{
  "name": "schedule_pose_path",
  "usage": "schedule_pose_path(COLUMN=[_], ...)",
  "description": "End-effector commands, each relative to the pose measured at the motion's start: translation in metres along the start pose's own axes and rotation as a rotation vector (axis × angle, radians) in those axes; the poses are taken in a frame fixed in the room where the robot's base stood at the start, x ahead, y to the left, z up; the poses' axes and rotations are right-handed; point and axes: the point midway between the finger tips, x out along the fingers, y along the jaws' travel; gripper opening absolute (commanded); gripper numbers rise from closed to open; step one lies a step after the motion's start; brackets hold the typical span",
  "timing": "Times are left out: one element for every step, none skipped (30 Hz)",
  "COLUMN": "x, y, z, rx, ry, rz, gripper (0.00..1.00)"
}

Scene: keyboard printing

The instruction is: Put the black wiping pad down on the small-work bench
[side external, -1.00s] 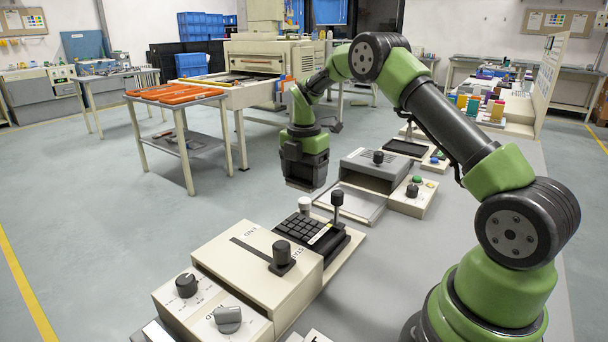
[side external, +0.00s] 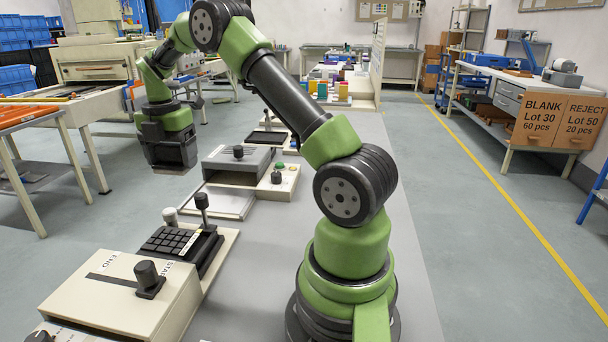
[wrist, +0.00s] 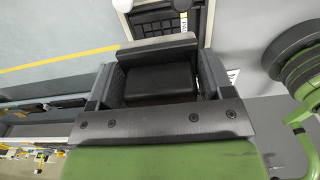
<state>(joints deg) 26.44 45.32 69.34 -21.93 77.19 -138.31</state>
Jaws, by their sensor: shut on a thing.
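My gripper (side external: 172,158) hangs pointing down in the side external view, above and left of the grey worktop's edge. In the wrist view my gripper (wrist: 158,84) is shut on the black wiping pad (wrist: 160,82), a dark block between the two jaws. In the side external view the pad cannot be told apart from the dark jaws. No label marks the small-work bench; a white bench (side external: 580,92) with drawers and a grey device stands at the far right, but I cannot tell if it is the one.
The grey worktop (side external: 262,262) carries a black keypad (side external: 172,243) in a fixture, a cream box (side external: 125,295) with a black knob and a grey box unit (side external: 238,163). A table with orange trays (side external: 25,115) stands left. Open floor lies right of the worktop.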

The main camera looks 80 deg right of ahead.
Motion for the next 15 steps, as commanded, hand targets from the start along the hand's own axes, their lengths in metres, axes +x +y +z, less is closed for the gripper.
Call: schedule_pose_path(x=[-0.001, -0.001, -0.002, -0.002, -0.002, -0.002, -0.002, -0.002, -0.002, -0.002, -0.002, -0.002, -0.001, -0.001, 0.000], y=[-0.011, -0.017, -0.025, -0.033, -0.041, -0.052, -0.061, -0.071, -0.083, -0.093, -0.102, -0.113, -0.121, -0.129, -0.138], z=[0.008, 0.011, 0.017, 0.021, 0.025, 0.030, 0.033, 0.036, 0.040, 0.042, 0.044, 0.046, 0.046, 0.047, 0.047], rx=[0.004, 0.003, 0.004, 0.004, 0.004, 0.003, 0.005, 0.004, 0.005, 0.004, 0.006, 0.005, 0.005, 0.004, 0.006], ry=[0.000, -0.001, 0.000, 0.000, 0.000, 0.000, 0.001, 0.001, 0.000, 0.000, 0.001, 0.001, 0.001, 0.000, 0.001], rz=[-0.002, -0.001, -0.002, -0.002, -0.002, -0.003, -0.003, -0.002, -0.002, -0.002, -0.001, 0.000, 0.000, 0.001, 0.001], gripper=[0.41, 0.41, 0.41, 0.41, 0.41, 0.41, 0.41, 0.41, 0.41, 0.41, 0.41, 0.41, 0.41, 0.41, 0.41])
